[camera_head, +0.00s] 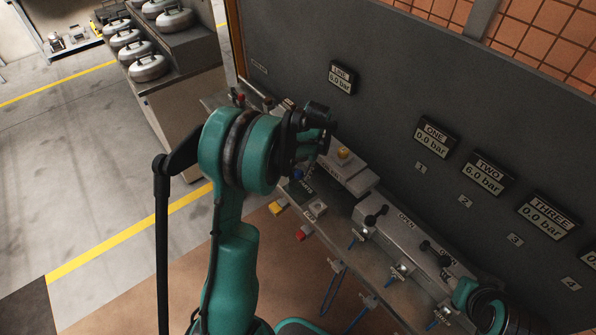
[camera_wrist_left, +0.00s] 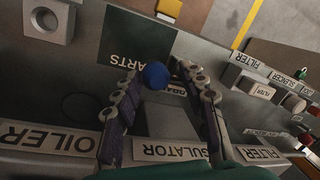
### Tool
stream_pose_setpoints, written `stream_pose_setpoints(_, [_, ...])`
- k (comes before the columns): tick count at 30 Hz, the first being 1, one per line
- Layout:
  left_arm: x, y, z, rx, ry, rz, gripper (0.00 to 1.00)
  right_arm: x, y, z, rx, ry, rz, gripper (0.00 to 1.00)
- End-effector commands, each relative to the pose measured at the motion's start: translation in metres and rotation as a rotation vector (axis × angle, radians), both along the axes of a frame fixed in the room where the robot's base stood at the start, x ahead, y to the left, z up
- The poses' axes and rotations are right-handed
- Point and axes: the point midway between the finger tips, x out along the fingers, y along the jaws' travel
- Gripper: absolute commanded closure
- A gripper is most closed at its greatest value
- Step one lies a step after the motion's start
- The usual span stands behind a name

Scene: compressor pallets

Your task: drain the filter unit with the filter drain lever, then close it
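My left gripper (camera_head: 308,128) is over the far end of the bench, beside the dark panel. In the left wrist view its two fingers (camera_wrist_left: 158,76) are spread apart, with a blue ball knob (camera_wrist_left: 155,75) between or beyond their tips; contact cannot be told. The blue knob also shows in the head view (camera_head: 297,175). A white FILTER plate (camera_wrist_left: 265,153) and a small block marked FILTER (camera_wrist_left: 255,87) lie right of the fingers in the wrist view. Red-tipped parts (camera_wrist_left: 294,103) are near them. Which part is the drain lever cannot be told.
A yellow knob (camera_head: 343,153), black levers (camera_head: 376,215) and blue-handled valves (camera_head: 355,240) crowd the bench. The TWO gauge (camera_head: 486,173) reads 6.0 bar. Open floor lies left.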

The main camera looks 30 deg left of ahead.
Motion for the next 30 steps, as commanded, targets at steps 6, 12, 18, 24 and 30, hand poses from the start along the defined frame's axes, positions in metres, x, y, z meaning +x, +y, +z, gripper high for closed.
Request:
stream_pose_setpoints(6, [0.0,0.0,0.0,0.0,0.0,0.0,0.45,0.0,0.0,0.0,0.0,0.0,0.0,0.53])
stream_pose_setpoints(12, [-0.001,-0.001,0.005,0.0,0.002,0.0,0.45,0.0,0.0,0.0,0.0,0.0,0.0,0.53])
stream_pose_setpoints(18, [0.0,-0.008,0.039,0.0,0.002,0.0,0.45,0.0,0.0,0.0,0.0,0.0,0.0,0.53])
stream_pose_setpoints(24, [0.003,-0.016,0.082,0.0,0.001,-0.002,0.45,0.0,0.0,0.0,0.0,0.0,0.0,0.53])
stream_pose_setpoints(30, [0.005,-0.022,0.109,0.0,0.001,-0.001,0.45,0.0,0.0,0.0,0.0,0.0,0.0,0.53])
